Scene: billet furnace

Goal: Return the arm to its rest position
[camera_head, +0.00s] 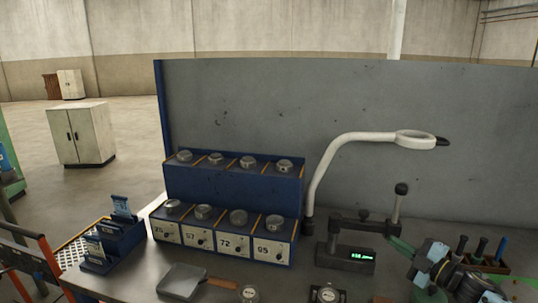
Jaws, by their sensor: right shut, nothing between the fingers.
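My left gripper is not in view.
A blue rack (232,184) with numbered furnace-like units and round lids stands mid-bench. A white magnifier lamp (345,140) arches above. Blue card holders (112,246) stand at left, a grey pan (182,281) in front, and a tool holder (486,264) at right. A grey panel (300,110) closes the back.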

